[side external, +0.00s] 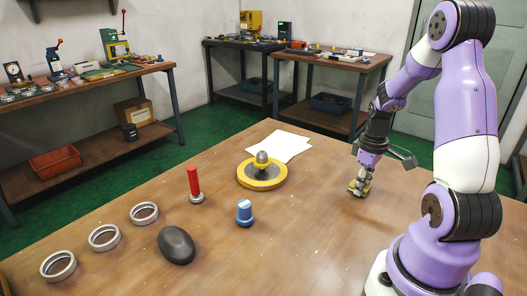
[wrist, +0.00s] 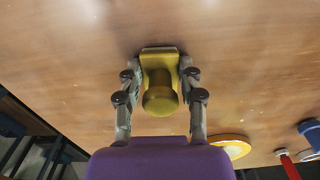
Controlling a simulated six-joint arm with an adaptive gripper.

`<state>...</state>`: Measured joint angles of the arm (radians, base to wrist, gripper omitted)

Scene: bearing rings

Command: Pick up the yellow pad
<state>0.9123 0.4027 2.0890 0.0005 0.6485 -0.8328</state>
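The yellow pad (wrist: 160,78) is a brass-yellow block with a flat plate and a round knob that points toward the wrist camera. In the wrist view it lies between the two fingers of my gripper (wrist: 160,62). The fingertips sit against the left and right edges of the plate, with no clear gap. In the side view my gripper (side external: 359,188) points down at the right part of the table, with the yellow pad (side external: 360,186) partly hidden among its fingers. The pad is at or very near the table top; I cannot tell whether it touches.
A yellow-rimmed disc (side external: 262,183) with a grey middle stands near white paper (side external: 291,143). A red-handled tool (side external: 194,185), a blue knob (side external: 244,213), a dark oval object (side external: 177,245) and three rings (side external: 104,237) lie left. The wooden table (side external: 310,235) around my gripper is clear.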

